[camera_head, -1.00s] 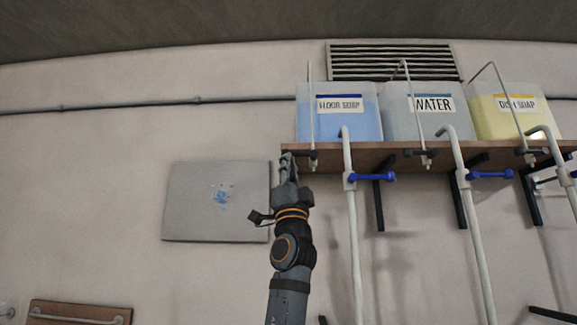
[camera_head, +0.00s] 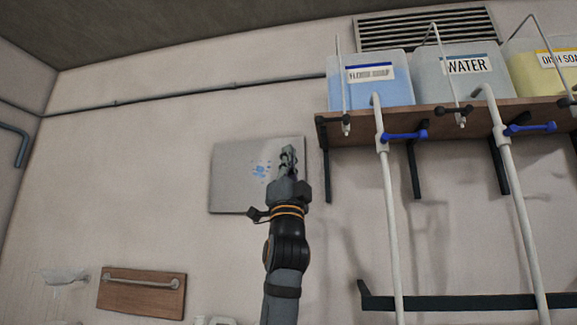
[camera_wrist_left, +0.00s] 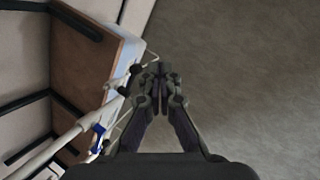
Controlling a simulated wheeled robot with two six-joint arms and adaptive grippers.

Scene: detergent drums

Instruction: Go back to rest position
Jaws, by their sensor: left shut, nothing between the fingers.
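My left gripper (camera_head: 288,160) points upward in the head view, in front of the grey wall panel with a blue mark. It is shut and empty, left of the shelf and apart from it. In the left wrist view the fingers (camera_wrist_left: 158,72) meet at their tips with nothing between them. My right gripper is not in view.
A wooden shelf (camera_head: 430,120) at the right holds the floor soap drum (camera_head: 345,92), water drum (camera_head: 430,85) and dish soap drum (camera_head: 530,72). White pipes with blue valve handles (camera_head: 405,135) hang below. A wooden board with a rail (camera_head: 140,302) is lower left.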

